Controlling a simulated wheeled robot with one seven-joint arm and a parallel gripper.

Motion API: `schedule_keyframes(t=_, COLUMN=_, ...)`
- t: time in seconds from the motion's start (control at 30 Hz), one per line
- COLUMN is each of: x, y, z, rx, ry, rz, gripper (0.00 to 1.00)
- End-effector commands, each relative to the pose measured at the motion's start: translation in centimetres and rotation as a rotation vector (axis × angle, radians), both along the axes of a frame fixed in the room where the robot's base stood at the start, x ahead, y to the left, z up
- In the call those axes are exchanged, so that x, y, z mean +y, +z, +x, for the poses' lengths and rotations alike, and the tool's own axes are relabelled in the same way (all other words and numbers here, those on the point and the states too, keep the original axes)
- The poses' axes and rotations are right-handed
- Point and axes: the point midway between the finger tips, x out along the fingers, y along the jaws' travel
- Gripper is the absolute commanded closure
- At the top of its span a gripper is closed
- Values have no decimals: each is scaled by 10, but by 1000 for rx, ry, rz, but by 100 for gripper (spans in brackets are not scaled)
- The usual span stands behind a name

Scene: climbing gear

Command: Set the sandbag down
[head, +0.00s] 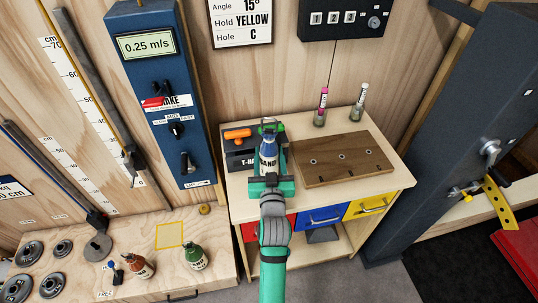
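A blue sandbag (267,161) with a white SAND label is upright at the left of the small wooden table (300,193). My teal gripper (269,150) is around it, with the bag between its fingers, and looks shut on it. I cannot tell whether the bag's bottom touches the tabletop, as my gripper hides it. An orange-brown sandbag (139,267) and a green sandbag (195,257) stand on the low wooden platform (215,235) at the lower left. A yellow-outlined square (170,235) on that platform is empty.
A brown board with holes (343,160) lies right of the sandbag, with two marker-like bottles (321,107) (359,103) behind it. A dark box with an orange handle (237,135) is close on the left. Weight discs (60,250) lie on the platform. A blue control column (165,85) stands behind.

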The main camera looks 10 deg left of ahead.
Motion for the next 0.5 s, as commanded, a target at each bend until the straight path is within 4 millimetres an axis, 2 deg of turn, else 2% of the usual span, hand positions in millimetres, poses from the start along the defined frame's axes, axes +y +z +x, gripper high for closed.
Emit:
schedule_keyframes(t=0.1, x=0, y=1, z=0, rx=-7, ry=0, rz=1, gripper=100)
schedule_keyframes(t=0.13, x=0, y=-3, z=0, rx=0, ry=0, rz=0, gripper=49)
schedule_keyframes(t=0.2, x=0, y=-2, z=0, rx=0, ry=0, rz=0, gripper=33)
schedule_keyframes(t=0.5, x=1, y=-1, z=0, rx=0, ry=2, rz=0, gripper=33)
